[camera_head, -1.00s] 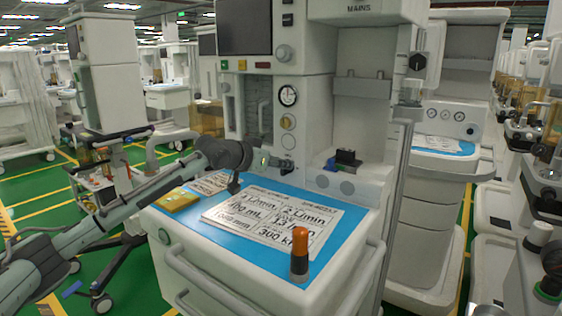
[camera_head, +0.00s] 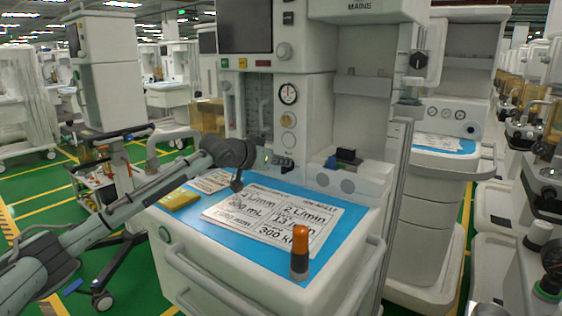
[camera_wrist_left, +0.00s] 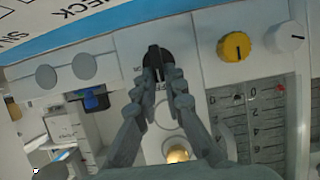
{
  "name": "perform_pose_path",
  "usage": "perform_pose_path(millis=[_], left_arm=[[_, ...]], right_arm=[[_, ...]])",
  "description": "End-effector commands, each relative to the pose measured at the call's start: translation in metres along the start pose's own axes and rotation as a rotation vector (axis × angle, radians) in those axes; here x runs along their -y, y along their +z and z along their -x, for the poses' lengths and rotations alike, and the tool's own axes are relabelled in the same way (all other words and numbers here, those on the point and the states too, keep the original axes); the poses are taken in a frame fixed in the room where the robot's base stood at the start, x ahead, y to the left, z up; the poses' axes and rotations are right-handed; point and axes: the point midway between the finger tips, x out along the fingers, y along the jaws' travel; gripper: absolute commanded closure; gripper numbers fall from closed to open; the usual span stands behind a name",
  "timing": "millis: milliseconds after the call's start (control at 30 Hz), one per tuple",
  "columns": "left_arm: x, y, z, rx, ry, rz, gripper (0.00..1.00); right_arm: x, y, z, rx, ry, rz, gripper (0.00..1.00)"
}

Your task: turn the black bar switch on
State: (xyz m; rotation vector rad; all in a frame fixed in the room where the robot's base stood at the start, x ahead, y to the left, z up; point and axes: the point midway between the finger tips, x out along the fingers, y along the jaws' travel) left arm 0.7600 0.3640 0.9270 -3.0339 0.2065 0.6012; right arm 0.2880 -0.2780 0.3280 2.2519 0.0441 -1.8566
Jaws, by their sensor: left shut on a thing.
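The black bar switch (camera_wrist_left: 155,58) is a round black knob with a raised bar, on the white panel in the left wrist view. Its bar runs roughly up and down in that picture. My left gripper (camera_wrist_left: 160,74) is shut on the bar, one finger on each side, and its tips cover the knob's lower part. In the head view my left gripper (camera_head: 284,164) reaches the front panel of the middle machine from the left. There the switch is too small and covered to make out. My right gripper is not in view.
A yellow knob (camera_wrist_left: 234,46) and a white knob (camera_wrist_left: 284,37) sit beside the switch. Below the gripper in the head view is a blue worktop (camera_head: 265,191) with printed sheets (camera_head: 270,220). An orange-topped cylinder (camera_head: 300,254) stands at its front corner.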

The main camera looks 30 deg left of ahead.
Motion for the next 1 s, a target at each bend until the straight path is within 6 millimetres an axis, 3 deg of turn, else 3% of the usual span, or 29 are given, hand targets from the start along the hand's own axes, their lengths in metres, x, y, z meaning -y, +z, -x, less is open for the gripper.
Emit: perform_pose_path(millis=[367, 1000], left_arm=[[-0.006, 0.001, -0.001, 0.0, -0.076, -0.188, 1.0], [-0.017, 0.007, -0.003, 0.001, -0.308, -0.746, 1.0]], right_arm=[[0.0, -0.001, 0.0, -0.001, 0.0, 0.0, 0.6], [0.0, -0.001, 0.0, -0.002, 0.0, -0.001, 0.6]])
